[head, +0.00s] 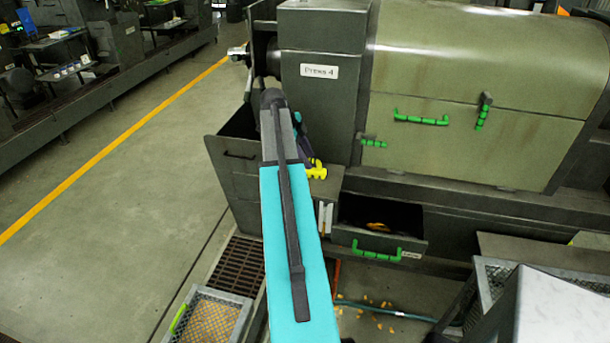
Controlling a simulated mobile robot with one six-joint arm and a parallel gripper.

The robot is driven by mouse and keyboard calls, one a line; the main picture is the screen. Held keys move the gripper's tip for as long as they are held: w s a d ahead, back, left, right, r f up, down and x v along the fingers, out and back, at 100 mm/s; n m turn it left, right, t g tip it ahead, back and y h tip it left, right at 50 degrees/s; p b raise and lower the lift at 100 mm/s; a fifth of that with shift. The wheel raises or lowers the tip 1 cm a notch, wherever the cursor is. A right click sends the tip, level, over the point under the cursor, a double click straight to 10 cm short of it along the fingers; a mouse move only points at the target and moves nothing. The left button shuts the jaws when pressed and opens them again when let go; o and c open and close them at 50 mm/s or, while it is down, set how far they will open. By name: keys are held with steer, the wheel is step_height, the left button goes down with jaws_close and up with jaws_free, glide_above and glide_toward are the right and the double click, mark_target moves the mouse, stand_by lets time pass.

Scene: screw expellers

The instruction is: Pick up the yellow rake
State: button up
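A small bright yellow piece (316,170) shows just right of my turquoise arm, at the top of the press's lower front, above the open drawer. It may be part of the yellow rake; its rest is hidden behind my arm, and no full rake shape shows. My arm rises from the bottom centre to the press. Small blue and dark parts just above the yellow piece look like my wrist end. My fingers cannot be made out, so I cannot tell whether they are open or touch the yellow piece.
Press 4 (450,160) fills the right, with green handles. Its open drawer (415,246) holds orange-yellow bits. A mesh tray (238,302) stands at lower left, near a floor grate (236,268). A hose (395,312) and crumbs lie on the floor. The left floor is clear.

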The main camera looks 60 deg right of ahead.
steer(key=shift+s+d+f, duration=0.1)
steer(key=shift+f, duration=0.2)
stand_by(0.4)
jaws_close()
